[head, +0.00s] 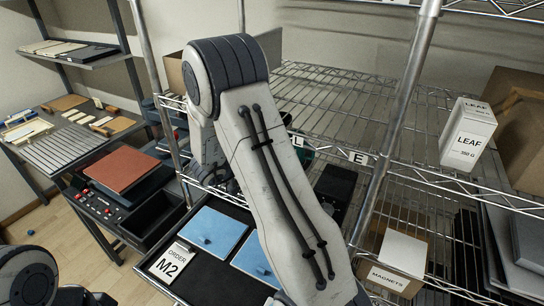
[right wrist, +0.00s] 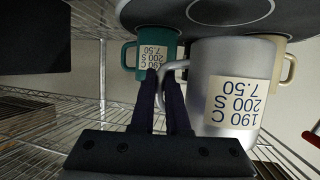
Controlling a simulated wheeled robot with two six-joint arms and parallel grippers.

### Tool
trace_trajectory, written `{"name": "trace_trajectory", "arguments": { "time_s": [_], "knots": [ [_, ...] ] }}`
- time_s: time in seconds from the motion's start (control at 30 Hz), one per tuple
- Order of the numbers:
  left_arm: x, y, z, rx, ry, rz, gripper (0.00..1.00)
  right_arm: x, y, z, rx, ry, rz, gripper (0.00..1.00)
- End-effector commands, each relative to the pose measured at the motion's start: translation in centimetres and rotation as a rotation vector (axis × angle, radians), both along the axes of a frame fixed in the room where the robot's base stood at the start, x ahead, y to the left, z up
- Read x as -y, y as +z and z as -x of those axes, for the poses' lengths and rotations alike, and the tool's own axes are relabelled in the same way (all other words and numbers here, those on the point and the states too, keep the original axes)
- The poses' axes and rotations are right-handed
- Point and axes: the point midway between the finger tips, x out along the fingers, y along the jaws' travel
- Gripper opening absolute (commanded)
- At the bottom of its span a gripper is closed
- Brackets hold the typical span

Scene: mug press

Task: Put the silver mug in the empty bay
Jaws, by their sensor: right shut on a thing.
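In the right wrist view, which is upside down, my right gripper (right wrist: 172,92) is shut on the handle of the silver mug (right wrist: 212,62). The mug has a label reading 190 C, 200 S, 7.50. A teal mug (right wrist: 152,48) and a cream mug (right wrist: 287,66) are at the platform. I cannot tell whether the silver mug touches the platform. In the head view my right arm hides the gripper and silver mug. My left gripper is out of view.
Wire shelves (head: 345,100) surround the platform, with a metal post (head: 395,125) close by. A LEAF box (head: 468,135) and a MAGNETS box (head: 395,265) stand on the right. An order card reading M2 (head: 168,262) and blue squares (head: 213,230) lie below my arm.

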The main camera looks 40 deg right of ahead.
Motion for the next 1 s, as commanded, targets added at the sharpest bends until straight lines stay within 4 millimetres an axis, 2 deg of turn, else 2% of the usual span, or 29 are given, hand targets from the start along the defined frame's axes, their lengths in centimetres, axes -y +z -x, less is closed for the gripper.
{"name": "trace_trajectory", "arguments": {
  "time_s": [0.1,0.2,0.5,0.9,0.93,1.0],
  "knots": [
    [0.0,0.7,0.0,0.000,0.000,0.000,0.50,1.7,0.2,-0.4,0.002,-0.001,0.001,0.00],
    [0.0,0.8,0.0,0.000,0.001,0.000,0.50,2.2,0.0,-0.5,0.001,0.001,0.001,0.00],
    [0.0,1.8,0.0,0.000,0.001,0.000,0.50,2.1,-3.2,-0.6,0.000,0.004,0.001,0.00],
    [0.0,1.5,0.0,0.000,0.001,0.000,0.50,2.1,-3.9,-0.6,0.003,0.004,0.001,0.00],
    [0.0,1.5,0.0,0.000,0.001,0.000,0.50,2.1,-3.9,-0.6,0.001,0.004,0.000,0.17],
    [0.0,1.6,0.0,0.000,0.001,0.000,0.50,2.1,-3.8,-0.6,0.001,0.004,0.000,0.43]
  ]
}}
